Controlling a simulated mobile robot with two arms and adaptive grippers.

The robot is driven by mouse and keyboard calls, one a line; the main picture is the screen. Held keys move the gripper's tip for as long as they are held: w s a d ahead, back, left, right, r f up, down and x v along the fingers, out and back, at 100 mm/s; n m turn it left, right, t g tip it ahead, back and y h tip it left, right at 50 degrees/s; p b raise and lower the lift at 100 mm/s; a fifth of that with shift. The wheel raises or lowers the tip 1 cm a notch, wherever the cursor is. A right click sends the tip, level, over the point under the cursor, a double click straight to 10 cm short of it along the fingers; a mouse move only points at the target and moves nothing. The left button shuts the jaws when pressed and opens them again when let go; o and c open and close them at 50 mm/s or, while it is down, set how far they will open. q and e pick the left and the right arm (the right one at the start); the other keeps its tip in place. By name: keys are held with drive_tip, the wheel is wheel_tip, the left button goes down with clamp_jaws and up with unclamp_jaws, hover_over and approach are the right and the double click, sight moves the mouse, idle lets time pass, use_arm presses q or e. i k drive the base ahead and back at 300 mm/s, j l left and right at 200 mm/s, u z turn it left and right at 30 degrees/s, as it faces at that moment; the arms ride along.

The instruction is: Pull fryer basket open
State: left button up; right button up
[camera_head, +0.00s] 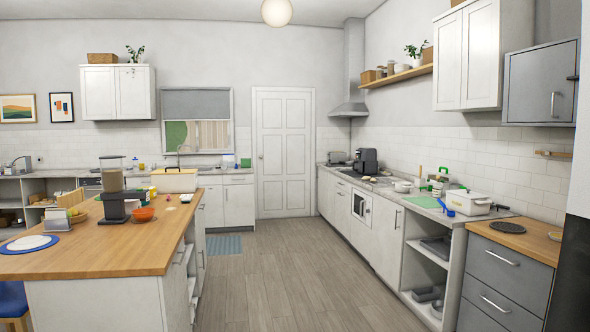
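A black countertop appliance (366,161), which looks like the air fryer, stands on the right-hand counter near its far end, close to the range hood. It is small and far off in the head view. I cannot make out its basket or handle, or whether the basket is open or shut. Neither of my grippers is in view.
A wooden-topped island (110,250) fills the left side. The right-hand counter (440,213) holds bottles, a white container (468,202) and a blue item. Grey drawers (503,280) stand at the near right. The wood floor (290,275) between island and counter is clear.

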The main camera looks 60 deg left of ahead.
sight(362, 166)
drive_tip(key=u, duration=1.6)
drive_tip(key=i+u, duration=0.2)
drive_tip(key=i, duration=2.45)
drive_tip(key=i+j, duration=0.1)
drive_tip(key=i, duration=4.75)
drive_tip(key=l+z, duration=0.05)
drive_tip(key=l, duration=0.05)
